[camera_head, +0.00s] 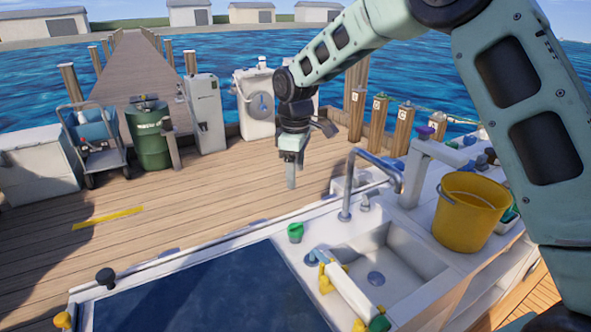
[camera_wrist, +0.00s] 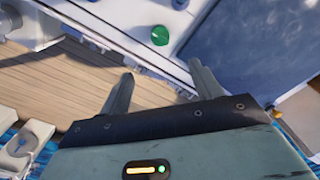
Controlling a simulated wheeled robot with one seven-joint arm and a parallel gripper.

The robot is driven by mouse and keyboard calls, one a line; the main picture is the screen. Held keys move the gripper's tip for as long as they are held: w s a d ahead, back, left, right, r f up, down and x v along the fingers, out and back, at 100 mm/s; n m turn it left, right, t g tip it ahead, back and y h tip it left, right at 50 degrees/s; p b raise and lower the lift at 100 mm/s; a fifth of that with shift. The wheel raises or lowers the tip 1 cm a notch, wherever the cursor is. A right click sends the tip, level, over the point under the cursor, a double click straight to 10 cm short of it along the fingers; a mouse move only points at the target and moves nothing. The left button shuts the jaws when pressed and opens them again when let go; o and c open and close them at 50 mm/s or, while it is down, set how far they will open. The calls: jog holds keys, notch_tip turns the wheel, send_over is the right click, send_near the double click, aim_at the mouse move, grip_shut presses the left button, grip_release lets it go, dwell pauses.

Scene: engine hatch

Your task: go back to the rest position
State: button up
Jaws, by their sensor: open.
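My gripper (camera_head: 291,172) hangs pointing down from my raised arm, above the far side of the sink counter (camera_head: 260,232). In the wrist view my gripper (camera_wrist: 160,86) shows two fingers spread apart with nothing between them. A green knob (camera_head: 295,232) stands on the counter below and in front of my gripper; it also shows in the wrist view (camera_wrist: 160,36). The dark hatch panel (camera_head: 205,295) lies flat at the lower left, beside the sink.
A curved faucet (camera_head: 347,195) rises right of my gripper, by the sink (camera_head: 400,262). A yellow bucket (camera_head: 470,210) stands on the right. A black knob (camera_head: 105,277) stands by the panel. A green drum (camera_head: 148,135) is on the dock. The deck (camera_head: 200,205) at left is mostly clear.

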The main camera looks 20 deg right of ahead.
jog(key=s+a+r+m, duration=0.15)
jog(key=s+a, duration=0.25)
jog(key=s, duration=0.4)
jog(key=s+a+r+n, duration=0.15)
jog(key=s+a, duration=0.25)
jog(key=s, duration=0.4)
jog(key=s+d+m, duration=0.2)
jog(key=s+m, duration=0.1)
jog(key=s, duration=1.8)
jog(key=shift+s+f+m+y, duration=0.15)
jog(key=shift+f+m+y, duration=0.15)
jog(key=shift+m, duration=0.1)
